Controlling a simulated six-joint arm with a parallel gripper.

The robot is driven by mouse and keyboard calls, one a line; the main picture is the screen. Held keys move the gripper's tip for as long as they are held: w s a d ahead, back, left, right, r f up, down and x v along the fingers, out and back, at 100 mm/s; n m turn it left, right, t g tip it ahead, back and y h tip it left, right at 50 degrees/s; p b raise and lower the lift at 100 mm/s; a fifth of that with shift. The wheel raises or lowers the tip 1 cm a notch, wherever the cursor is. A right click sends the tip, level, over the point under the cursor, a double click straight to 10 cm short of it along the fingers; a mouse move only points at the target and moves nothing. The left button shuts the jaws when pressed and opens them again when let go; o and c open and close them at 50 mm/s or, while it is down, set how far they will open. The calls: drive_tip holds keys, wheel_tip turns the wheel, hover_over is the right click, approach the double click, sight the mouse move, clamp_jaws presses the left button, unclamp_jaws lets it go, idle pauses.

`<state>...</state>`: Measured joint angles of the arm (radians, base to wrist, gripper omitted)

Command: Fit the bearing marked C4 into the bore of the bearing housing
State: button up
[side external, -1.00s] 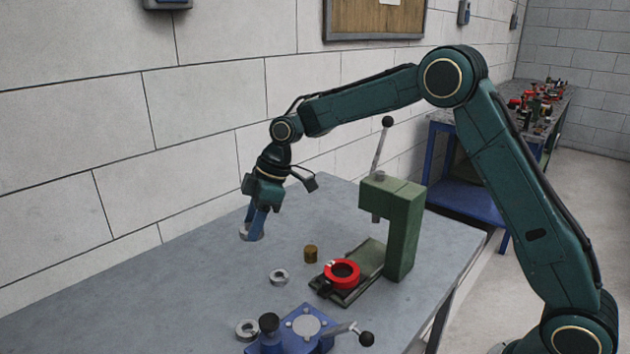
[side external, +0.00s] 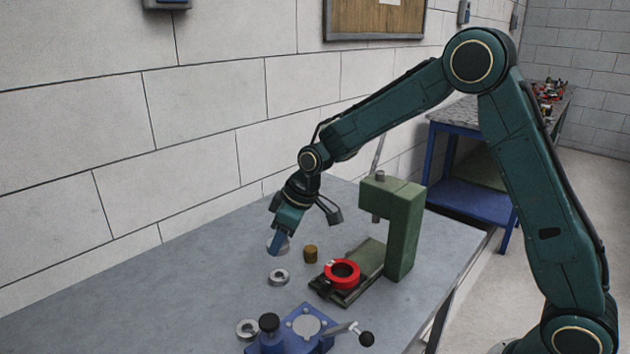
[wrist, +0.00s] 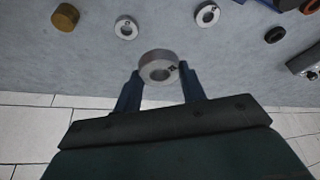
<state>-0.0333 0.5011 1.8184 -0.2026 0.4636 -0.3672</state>
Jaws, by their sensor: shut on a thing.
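My gripper (side external: 278,247) is shut on a grey ring-shaped bearing (wrist: 158,66). In the wrist view the bearing sits between the two blue fingertips, with a dark mark on its face too small to read. In the side view it is partly hidden by the fingers and appears above the table. The red bearing housing (side external: 342,264), with its round bore facing up, sits on the base of the green press, right of and nearer the camera than my gripper. I cannot make out the housing in the wrist view.
Two loose bearings (side external: 279,277) (side external: 247,329) lie on the grey table (side external: 150,290). A brass cylinder (side external: 310,254) stands between my gripper and the green press (side external: 403,220). A blue fixture (side external: 305,325) with black-knobbed levers is at the front. The table's left side is clear.

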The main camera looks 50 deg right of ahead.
drive_tip(key=s+d+f+m, duration=0.1)
drive_tip(key=s+d+m, duration=0.1)
drive_tip(key=s+d+f+m+h, duration=0.1)
drive_tip(key=s+d+m, duration=0.1)
drive_tip(key=s+d+f+m+h, duration=0.1)
drive_tip(key=s+d+m, duration=0.1)
drive_tip(key=s, duration=0.1)
drive_tip(key=shift+d+f+t, duration=0.35)
drive_tip(key=shift+f+t, duration=0.05)
drive_tip(key=shift+s+f, duration=1.05)
drive_tip(key=shift+f, duration=0.3)
drive_tip(key=shift+s+f, duration=1.05)
drive_tip(key=shift+f, duration=0.3)
drive_tip(key=w+d+r+m+h, duration=0.1)
drive_tip(key=w+d+r+m, duration=0.1)
drive_tip(key=r, duration=0.7)
drive_tip(key=w+d+r+m+h, duration=0.1)
drive_tip(key=d+r+m, duration=0.3)
drive_tip(key=r, duration=0.6)
drive_tip(key=shift+w+d+r+g, duration=0.3)
drive_tip(key=shift+w, duration=0.2)
drive_tip(key=shift+f, duration=0.1)
wheel_tip(320, 180, down, 16)
drive_tip(key=shift+f, duration=0.1)
drive_tip(key=shift+f, duration=1.85)
